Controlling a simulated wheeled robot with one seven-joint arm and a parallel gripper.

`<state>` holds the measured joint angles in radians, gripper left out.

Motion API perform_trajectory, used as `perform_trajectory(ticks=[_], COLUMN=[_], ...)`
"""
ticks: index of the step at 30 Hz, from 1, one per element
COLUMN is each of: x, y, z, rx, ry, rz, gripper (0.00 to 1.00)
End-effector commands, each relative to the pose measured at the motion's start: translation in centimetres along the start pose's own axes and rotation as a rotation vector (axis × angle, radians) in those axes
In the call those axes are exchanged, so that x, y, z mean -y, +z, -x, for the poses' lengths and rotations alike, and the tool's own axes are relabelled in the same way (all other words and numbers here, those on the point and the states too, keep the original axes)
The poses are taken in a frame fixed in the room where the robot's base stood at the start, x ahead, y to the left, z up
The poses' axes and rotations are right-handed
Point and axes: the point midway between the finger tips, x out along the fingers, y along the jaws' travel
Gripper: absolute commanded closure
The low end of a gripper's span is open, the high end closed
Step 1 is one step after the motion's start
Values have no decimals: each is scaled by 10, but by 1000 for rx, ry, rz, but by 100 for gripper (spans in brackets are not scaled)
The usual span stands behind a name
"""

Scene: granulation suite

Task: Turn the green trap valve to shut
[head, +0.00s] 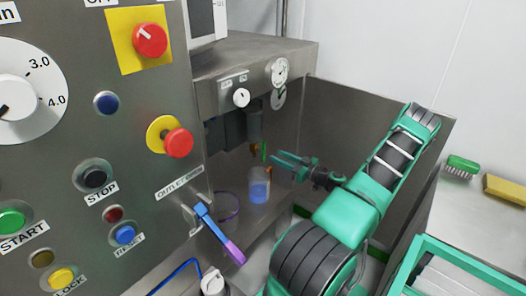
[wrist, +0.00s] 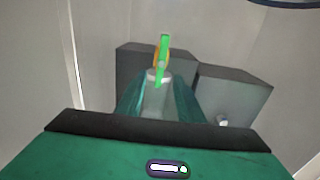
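The green trap valve has a small green handle (head: 264,151) inside the steel recess, above a clear jar with blue liquid (head: 259,190). In the wrist view the handle (wrist: 163,50) stands close to upright in front of an orange-yellow part. My gripper (head: 277,162) is to the right of the handle and points left toward it, with a visible gap between its two fingers. In the wrist view the handle shows ahead, between and beyond the green fingers. I see no contact. A pale, rounded shape below the handle partly fills the space between the fingers.
A steel control panel (head: 100,190) with knobs and buttons stands at the left. Steel recess walls (head: 365,125) enclose the back and right. A green brush (head: 463,164) and yellow block (head: 507,188) lie at the right.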

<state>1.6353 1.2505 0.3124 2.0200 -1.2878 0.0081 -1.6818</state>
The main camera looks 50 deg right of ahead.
Motion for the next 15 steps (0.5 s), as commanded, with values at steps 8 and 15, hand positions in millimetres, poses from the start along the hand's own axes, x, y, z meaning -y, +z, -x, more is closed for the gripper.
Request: perform_trajectory(ticks=[8, 15], x=[1, 1], y=[0, 0], z=[-50, -82], rx=[1, 2], ry=[-4, -3], rz=[0, -1], gripper=[66, 66])
